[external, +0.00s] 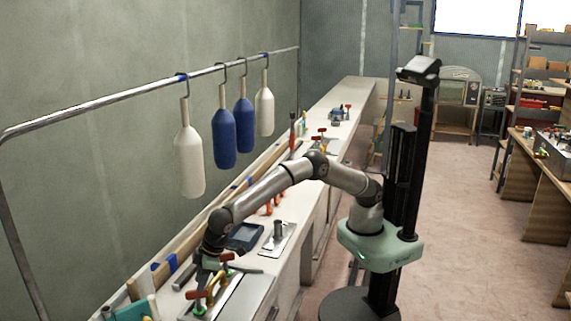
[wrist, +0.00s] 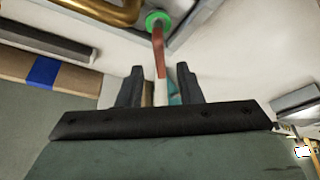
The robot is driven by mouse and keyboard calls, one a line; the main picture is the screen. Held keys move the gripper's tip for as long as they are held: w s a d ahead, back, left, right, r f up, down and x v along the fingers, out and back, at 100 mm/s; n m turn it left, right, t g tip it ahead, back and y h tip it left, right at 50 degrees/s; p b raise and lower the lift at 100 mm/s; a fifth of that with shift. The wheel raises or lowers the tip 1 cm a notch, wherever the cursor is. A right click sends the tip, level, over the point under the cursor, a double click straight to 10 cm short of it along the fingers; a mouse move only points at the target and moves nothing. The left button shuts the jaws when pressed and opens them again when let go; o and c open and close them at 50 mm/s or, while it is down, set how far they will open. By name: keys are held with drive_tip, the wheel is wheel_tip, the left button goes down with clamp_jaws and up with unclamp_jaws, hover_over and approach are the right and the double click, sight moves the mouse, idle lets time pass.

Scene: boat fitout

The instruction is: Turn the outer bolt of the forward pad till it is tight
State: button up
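My gripper (wrist: 160,70) shows in the wrist view with its two dark fingers apart. A slim red and pale rod-like part (wrist: 160,58) runs between the fingers, with a visible gap on each side. A bright green round piece (wrist: 158,20) is at its far end, beside a brass tube (wrist: 102,12). I cannot tell whether this is the outer bolt. In the external view my gripper is low over the near bench end, largely hidden by my wrist. Red handles (external: 197,294) and a brass curved part (external: 213,284) stand close to it. The pad itself is not clearly made out.
The long white bench (external: 345,95) carries a dark blue tray (external: 245,236), a metal plate with an upright post (external: 278,236) and more red-handled pieces (external: 320,136). White and blue bottle-shaped floats (external: 189,160) hang from a rail above the bench.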

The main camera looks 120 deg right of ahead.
drive_tip(key=v, duration=1.3)
drive_tip(key=shift+r, duration=0.4)
drive_tip(key=shift+s, duration=0.15)
drive_tip(key=s+d+r+g+p, duration=0.1)
drive_tip(key=s+d, duration=0.3)
drive_tip(key=s, duration=0.6)
drive_tip(key=s+d+n+g+p, duration=0.15)
drive_tip(key=s+d, duration=0.25)
drive_tip(key=s, duration=0.7)
drive_tip(key=s+d+r+g+p, duration=0.1)
drive_tip(key=s+d, duration=0.3)
drive_tip(key=s, duration=0.6)
drive_tip(key=s+d+f, duration=0.1)
drive_tip(key=s+f, duration=0.1)
drive_tip(key=s, duration=0.5)
drive_tip(key=s+d+f+p, duration=0.1)
drive_tip(key=s+f, duration=0.2)
drive_tip(key=s, duration=0.5)
drive_tip(key=shift+s+d+g+y, duration=0.15)
drive_tip(key=shift+d+g+y, duration=0.1)
drive_tip(key=shift+g+y, duration=0.15)
drive_tip(key=shift+n, duration=0.25)
